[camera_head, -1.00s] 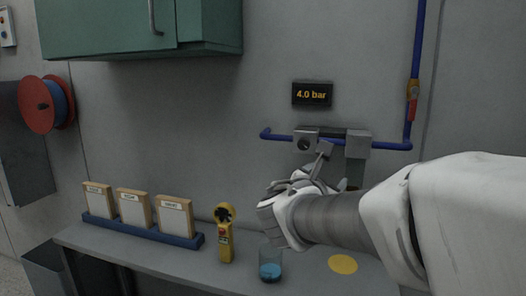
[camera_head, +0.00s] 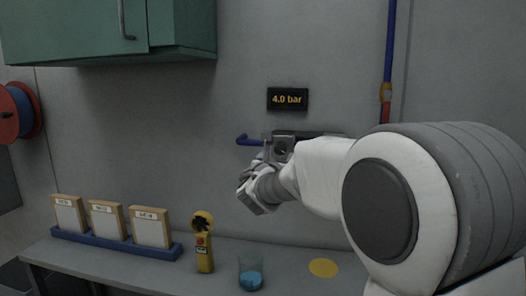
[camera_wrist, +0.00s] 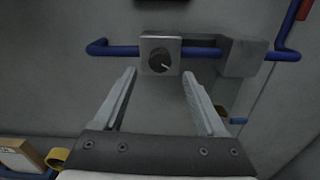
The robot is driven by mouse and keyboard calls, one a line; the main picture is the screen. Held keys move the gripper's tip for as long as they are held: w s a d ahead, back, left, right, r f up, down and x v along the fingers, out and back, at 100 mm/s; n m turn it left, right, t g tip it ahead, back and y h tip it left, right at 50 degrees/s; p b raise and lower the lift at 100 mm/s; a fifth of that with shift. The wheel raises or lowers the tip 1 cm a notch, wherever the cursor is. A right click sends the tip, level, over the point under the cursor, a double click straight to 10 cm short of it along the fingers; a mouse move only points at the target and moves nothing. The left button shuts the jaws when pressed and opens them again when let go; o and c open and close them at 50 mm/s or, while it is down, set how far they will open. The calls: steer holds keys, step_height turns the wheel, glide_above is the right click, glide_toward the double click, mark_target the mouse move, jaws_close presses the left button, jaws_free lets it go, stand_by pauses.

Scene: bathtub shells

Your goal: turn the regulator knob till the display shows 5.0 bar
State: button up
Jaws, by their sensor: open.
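The display (camera_head: 288,99) on the wall reads 4.0 bar. Below it, a square grey regulator block sits on the blue pipe; in the wrist view its dark round regulator knob (camera_wrist: 159,61) faces me, with a pale mark pointing to the lower right. My gripper (camera_wrist: 160,82) is open and empty. In the wrist view its two fingers stand either side of and below the knob, apart from it.
A second grey block (camera_wrist: 242,58) sits on the pipe (camera_wrist: 118,50) right of the knob. On the bench (camera_head: 90,266) stand a yellow handheld meter (camera_head: 204,243), a glass with blue liquid (camera_head: 250,274) and a blue rack (camera_head: 115,244) with boards. A green cabinet (camera_head: 75,30) hangs upper left.

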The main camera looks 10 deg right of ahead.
mark_target(280, 150)
steer(key=x, duration=0.5)
steer(key=shift+w+d, duration=0.15)
steer(key=shift+w, duration=0.15)
jaws_close()
